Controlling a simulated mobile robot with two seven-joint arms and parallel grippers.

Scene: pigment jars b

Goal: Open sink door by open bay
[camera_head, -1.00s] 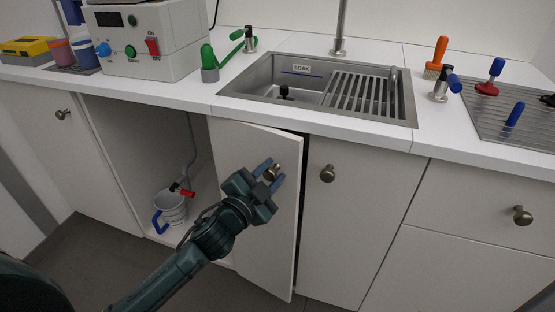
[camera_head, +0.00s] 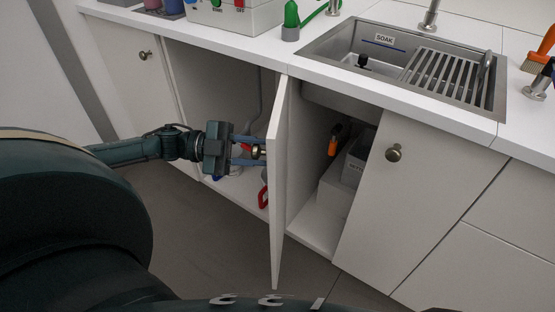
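The white sink door (camera_head: 277,190) by the open bay stands wide open, seen nearly edge-on. It swings out from the cabinet front beneath the sink. My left gripper (camera_head: 250,151) comes in from the left, in front of the open bay. The fingers and door edge partly hide the knob. The sink cupboard interior (camera_head: 312,205) shows to the right of the door. My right gripper is not in view.
In the cupboard are a grey box (camera_head: 355,165) and an orange-handled tool (camera_head: 334,140). The open bay (camera_head: 205,85) holds a mostly hidden pail and a red loop (camera_head: 263,197). The neighbouring door (camera_head: 400,205) is closed. The sink (camera_head: 400,60) is above.

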